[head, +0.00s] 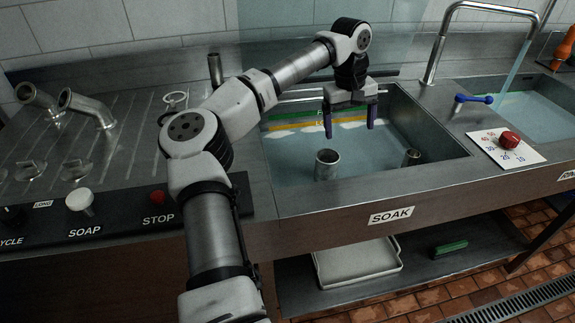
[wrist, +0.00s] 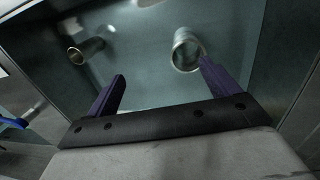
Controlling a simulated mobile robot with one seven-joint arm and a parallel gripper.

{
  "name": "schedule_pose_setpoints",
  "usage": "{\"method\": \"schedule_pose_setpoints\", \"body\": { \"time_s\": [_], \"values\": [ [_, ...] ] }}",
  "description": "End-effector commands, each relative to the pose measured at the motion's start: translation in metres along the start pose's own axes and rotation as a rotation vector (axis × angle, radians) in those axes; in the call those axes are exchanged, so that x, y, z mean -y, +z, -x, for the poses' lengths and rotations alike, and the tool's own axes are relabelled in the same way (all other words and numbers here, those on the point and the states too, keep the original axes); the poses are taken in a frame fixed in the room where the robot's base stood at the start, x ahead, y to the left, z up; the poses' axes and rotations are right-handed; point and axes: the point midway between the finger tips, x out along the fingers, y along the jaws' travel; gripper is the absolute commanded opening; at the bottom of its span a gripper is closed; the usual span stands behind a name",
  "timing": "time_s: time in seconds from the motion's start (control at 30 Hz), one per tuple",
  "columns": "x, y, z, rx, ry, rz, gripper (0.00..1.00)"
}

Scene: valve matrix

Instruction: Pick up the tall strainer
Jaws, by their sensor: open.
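My gripper (head: 350,122) is open and empty above the soak basin, purple fingers pointing down. In the wrist view, my gripper (wrist: 162,70) has its fingers spread wide. Two metal cylinders stand in the basin water. The wider, open-topped cylinder (head: 327,165) is below and left of my gripper; in the wrist view this cylinder (wrist: 187,52) shows beyond the right fingertip. The narrower cylinder (head: 411,158) is near the basin's front right; it shows upper left in the wrist view (wrist: 86,50). I cannot tell which is the tall strainer, nor how far they reach underwater.
The basin's front rim (head: 400,190) bears a SOAK label. A faucet (head: 437,50), a blue-handled lever (head: 475,99) and a red dial (head: 509,140) are to the right. A metal tube (head: 215,68) stands behind my arm.

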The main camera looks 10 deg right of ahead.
Motion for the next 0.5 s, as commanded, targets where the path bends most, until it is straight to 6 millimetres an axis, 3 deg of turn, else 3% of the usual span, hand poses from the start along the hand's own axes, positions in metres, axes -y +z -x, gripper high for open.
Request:
{"method": "schedule_pose_setpoints", "body": {
  "time_s": [0.1, 0.2, 0.5],
  "values": [
    [0.019, -0.013, 0.000, -0.032, -0.101, -0.017, 0.87],
    [0.025, -0.016, -0.007, -0.036, -0.126, -0.021, 0.87],
    [0.031, -0.017, -0.063, -0.033, -0.122, -0.022, 0.87]
  ]
}}
